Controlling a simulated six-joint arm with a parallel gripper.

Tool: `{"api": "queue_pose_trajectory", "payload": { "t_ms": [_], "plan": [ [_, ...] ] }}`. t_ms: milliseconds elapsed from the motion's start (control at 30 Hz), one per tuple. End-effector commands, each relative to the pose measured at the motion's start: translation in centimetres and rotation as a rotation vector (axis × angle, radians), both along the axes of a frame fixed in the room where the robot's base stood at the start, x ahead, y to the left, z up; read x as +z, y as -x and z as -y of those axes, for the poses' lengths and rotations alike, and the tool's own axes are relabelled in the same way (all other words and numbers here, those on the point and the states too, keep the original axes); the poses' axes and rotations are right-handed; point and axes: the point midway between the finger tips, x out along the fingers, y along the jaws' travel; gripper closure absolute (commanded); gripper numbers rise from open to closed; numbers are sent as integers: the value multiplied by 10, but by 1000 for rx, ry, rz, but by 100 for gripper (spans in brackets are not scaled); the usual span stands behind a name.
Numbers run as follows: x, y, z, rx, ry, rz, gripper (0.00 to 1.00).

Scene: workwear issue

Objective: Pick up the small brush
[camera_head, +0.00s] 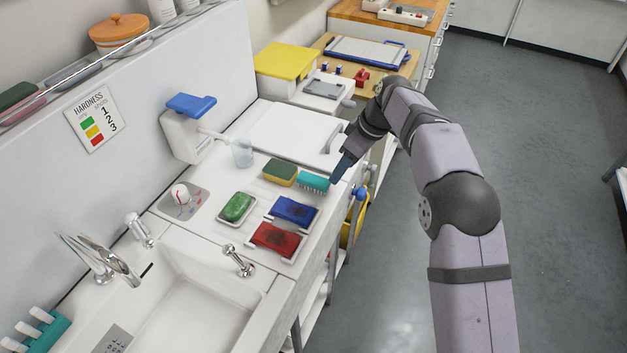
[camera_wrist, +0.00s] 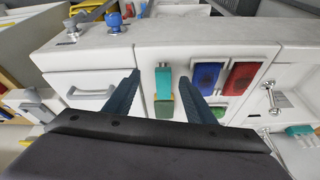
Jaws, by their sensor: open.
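The small brush, teal with bristles (camera_head: 314,181), lies on the white counter near its front edge, beside a green and yellow sponge. In the wrist view the brush (camera_wrist: 163,82) shows between the two fingers, with the sponge (camera_wrist: 164,109) below it in the picture. My gripper (camera_head: 338,170) is just right of the brush in the head view, at the counter's edge. In the wrist view its blue fingers (camera_wrist: 160,77) are spread apart with nothing held. I cannot tell the exact height of the fingertips above the brush.
A clear cup (camera_head: 242,153) and a white dispenser (camera_head: 188,135) stand behind. Taps and a sink (camera_head: 190,310) are at lower left.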

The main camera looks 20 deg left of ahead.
Motion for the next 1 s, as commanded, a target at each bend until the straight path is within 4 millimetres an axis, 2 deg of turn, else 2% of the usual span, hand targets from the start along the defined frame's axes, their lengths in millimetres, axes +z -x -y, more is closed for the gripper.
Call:
{"api": "queue_pose_trajectory", "payload": {
  "t_ms": [33, 100, 267, 467, 700, 1000],
  "plan": [
    [0, 1, -15, 48, -11, 10, 50],
    [0, 2, -29, 100, -25, 24, 50],
    [0, 5, -47, 168, -44, 41, 50],
    [-1, 5, -51, 183, -48, 45, 50],
    [-16, 5, -57, 181, -47, 44, 50],
    [-24, 5, -61, 180, -46, 44, 50]
  ]
}}
